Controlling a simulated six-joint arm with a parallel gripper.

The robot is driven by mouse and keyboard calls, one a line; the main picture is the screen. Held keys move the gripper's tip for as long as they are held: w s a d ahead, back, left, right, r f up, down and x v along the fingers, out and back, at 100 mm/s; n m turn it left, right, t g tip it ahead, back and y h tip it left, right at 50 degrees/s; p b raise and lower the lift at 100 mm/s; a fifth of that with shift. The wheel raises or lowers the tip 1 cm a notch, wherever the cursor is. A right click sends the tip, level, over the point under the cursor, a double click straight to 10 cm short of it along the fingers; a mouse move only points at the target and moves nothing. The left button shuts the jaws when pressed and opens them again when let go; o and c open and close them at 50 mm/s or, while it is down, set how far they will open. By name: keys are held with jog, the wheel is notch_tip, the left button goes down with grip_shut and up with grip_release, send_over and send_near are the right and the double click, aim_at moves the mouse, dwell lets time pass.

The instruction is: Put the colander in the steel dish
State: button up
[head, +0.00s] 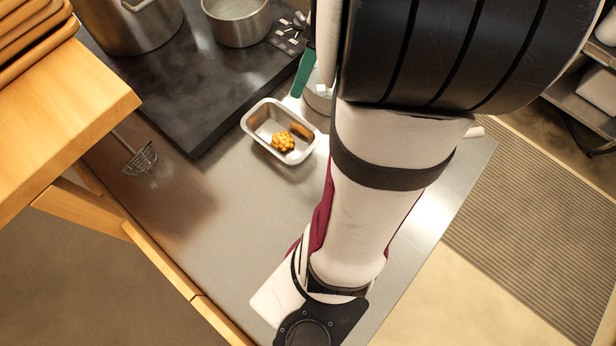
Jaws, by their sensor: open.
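The colander, a small wire-mesh basket (141,160) with a thin handle, is at the left of the steel counter, close to the wooden shelf. Its handle runs up and left toward the shelf edge. The steel dish (257,118) is a rectangular open pan near the middle of the counter, left of my arm. A clump of orange-yellow beans lies in it. The colander is apart from the dish, to its left. My arm crosses the right half of the view, but I cannot make out my gripper's fingers.
A dark cooktop (185,95) carries a large pot (128,25) and a smaller pot (238,22). A green-handled utensil (304,73) and a pale container (318,97) sit partly behind my arm. A wooden shelf (85,95) overhangs the left. Bare counter lies between colander and dish.

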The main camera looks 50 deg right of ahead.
jog(key=a+n+g, duration=0.1)
jog(key=a+n, duration=0.8)
jog(key=a, duration=0.2)
jog(key=s+a+f+n, duration=0.1)
jog(key=s+a+n, duration=0.3)
jog(key=n, duration=0.4)
jog(key=s+a+f+n+g+h, duration=0.1)
jog(key=s+a+f+n, duration=0.1)
jog(key=s+a+n, duration=0.2)
jog(key=a+n, duration=0.3)
jog(key=n, duration=0.2)
jog(key=shift+a+f, duration=0.15)
jog(key=shift+s, duration=0.1)
